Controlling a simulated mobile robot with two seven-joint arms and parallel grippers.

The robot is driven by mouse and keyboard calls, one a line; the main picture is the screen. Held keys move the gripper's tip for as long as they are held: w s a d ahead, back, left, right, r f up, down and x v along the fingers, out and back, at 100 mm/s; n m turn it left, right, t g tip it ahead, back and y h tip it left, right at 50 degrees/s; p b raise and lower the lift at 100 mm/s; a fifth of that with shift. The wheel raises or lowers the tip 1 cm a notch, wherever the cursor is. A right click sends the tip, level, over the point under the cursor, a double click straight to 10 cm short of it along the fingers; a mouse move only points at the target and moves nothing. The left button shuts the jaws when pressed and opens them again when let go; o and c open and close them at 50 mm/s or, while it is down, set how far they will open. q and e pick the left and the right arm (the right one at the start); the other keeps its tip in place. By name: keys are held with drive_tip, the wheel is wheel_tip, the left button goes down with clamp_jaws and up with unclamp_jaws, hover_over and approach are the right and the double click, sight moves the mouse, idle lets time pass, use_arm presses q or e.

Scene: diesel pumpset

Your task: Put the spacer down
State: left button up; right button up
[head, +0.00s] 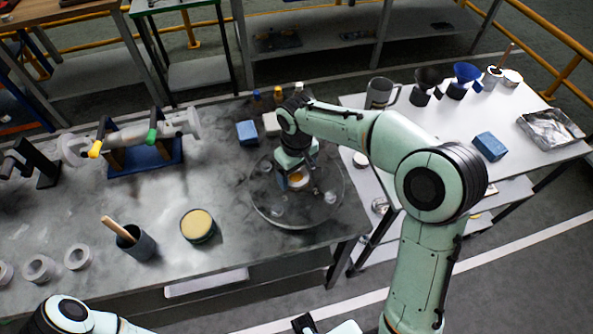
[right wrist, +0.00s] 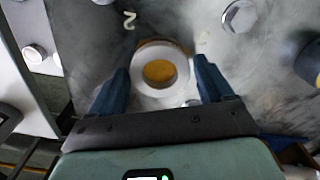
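The spacer is a white ring (right wrist: 140,84). In the right wrist view it lies between the two blue fingers of my right gripper (right wrist: 162,78), which appear to press on its sides. Something yellow-orange shows through its hole and past its far edge. In the head view my right gripper (head: 296,184) points down over the round clear plate (head: 271,213) at the table's right end, and mostly hides the spacer. Whether the spacer touches what is under it I cannot tell. My left arm enters at the bottom left; only a cut-off part of what may be its gripper shows at the bottom edge.
Several pale rings (head: 78,257) lie at the table's left. A dark cup (head: 136,244) with a wooden handle and a yellow-topped tin (head: 198,225) stand mid-table. A blue box (head: 247,133) is behind the plate. A white table (head: 540,128) with funnels stands right.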

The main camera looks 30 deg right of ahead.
drive_tip(key=shift+o, duration=0.2)
drive_tip(key=shift+r, duration=0.1)
drive_tip(key=shift+r, duration=0.3)
use_arm(q)
drive_tip(key=shift+w+r+p, duration=0.3)
drive_tip(key=shift+r+p, duration=0.25)
drive_tip(key=shift+r, duration=0.05)
drive_tip(key=shift+w+r+p, duration=0.3)
drive_tip(key=shift+r+p, duration=0.2)
drive_tip(key=shift+r, duration=0.1)
use_arm(e)
wheel_tip(320, 180, up, 12)
drive_tip(key=shift+f, duration=0.2)
